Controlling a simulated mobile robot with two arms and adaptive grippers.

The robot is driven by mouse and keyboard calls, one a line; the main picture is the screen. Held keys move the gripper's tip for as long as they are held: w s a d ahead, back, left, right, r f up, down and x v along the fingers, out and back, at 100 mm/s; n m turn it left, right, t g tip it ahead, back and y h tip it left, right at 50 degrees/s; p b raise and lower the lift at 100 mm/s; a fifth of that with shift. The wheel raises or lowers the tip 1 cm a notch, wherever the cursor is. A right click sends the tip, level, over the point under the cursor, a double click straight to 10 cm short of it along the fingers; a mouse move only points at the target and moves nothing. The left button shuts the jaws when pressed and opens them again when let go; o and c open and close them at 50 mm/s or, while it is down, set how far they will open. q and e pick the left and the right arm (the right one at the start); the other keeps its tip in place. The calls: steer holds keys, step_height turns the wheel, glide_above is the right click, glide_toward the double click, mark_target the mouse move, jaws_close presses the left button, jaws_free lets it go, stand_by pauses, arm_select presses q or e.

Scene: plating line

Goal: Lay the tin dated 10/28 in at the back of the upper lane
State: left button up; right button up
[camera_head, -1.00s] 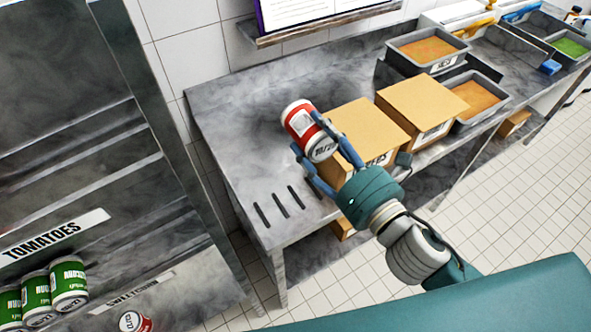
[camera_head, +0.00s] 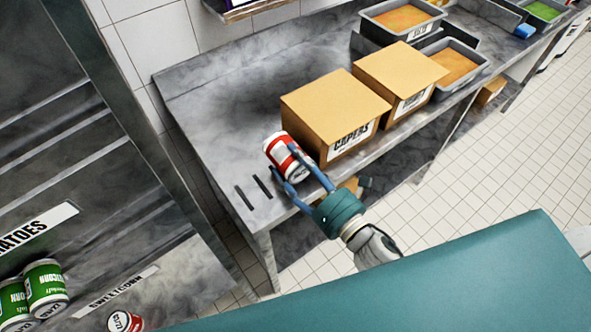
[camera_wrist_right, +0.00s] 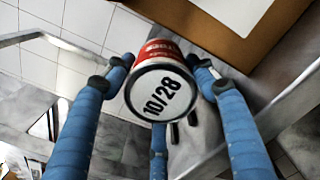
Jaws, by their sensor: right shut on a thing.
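The tin dated 10/28 (camera_head: 276,147) is red and white. My right gripper (camera_head: 297,168) is shut on it, above the left part of the steel bench, beside the capers box. In the right wrist view the tin's end (camera_wrist_right: 160,92) faces the camera and reads 10/28, with the blue fingers (camera_wrist_right: 160,85) around its sides. The shelf rack (camera_head: 60,155) stands at the left, with a TOMATOES label (camera_head: 36,226) above a SWEETCORN label (camera_head: 115,291). Green sweetcorn tins (camera_head: 46,287) sit between these labels. My left gripper is not in view.
The capers box (camera_head: 335,105) and a second carton (camera_head: 400,70) stand on the steel bench (camera_head: 205,110), with grey food pans (camera_head: 402,18) beyond. Another red-and-white tin (camera_head: 124,320) shows low in the rack, partly cut off. The bench's left part is mostly clear, with dark slots.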

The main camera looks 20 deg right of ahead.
mark_target(301, 180)
step_height(301, 180, down, 2)
steer(key=shift+f, duration=0.1)
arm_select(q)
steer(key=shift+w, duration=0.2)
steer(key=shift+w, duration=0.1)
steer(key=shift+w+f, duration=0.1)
arm_select(e)
steer(key=shift+f, duration=0.35)
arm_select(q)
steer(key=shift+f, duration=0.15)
arm_select(e)
steer(key=o, duration=1.6)
